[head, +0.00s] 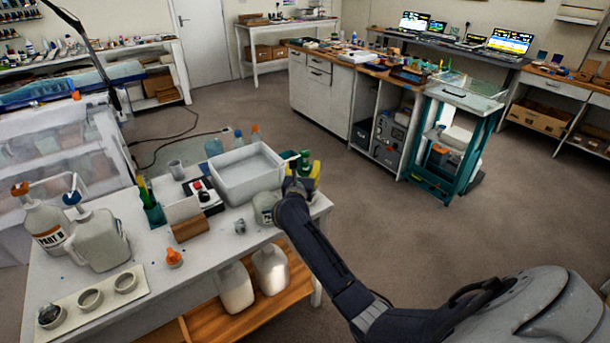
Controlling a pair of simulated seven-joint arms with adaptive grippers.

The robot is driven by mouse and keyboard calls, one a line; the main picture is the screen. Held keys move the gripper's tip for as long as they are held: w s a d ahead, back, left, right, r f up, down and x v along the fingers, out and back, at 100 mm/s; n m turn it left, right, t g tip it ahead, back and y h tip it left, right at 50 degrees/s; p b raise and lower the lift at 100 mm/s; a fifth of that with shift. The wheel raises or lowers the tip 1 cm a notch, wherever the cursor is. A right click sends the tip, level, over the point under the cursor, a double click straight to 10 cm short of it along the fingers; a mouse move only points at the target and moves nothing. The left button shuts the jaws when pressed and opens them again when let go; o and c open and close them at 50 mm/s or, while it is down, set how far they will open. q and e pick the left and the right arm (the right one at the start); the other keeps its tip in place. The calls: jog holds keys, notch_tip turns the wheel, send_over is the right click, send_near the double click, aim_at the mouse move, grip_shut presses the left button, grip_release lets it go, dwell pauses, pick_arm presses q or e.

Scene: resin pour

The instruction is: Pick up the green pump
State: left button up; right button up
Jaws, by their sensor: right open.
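The green pump (304,160) shows as a small dark green top at the right end of the white worktable (215,245), next to a yellow item (316,171). A pale spout seems to reach left from it. My right gripper (294,176) is at the table's right end, just in front of and slightly left of the pump. It is open. Its fingers are small and dark here, and I cannot tell whether they touch the pump. The pump's lower part is hidden behind my gripper and wrist. My left gripper is not in view.
Open floor lies right of the table.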

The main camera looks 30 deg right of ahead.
jog(key=shift+w+d, duration=0.25)
jog(key=shift+c, duration=0.3)
grip_shut()
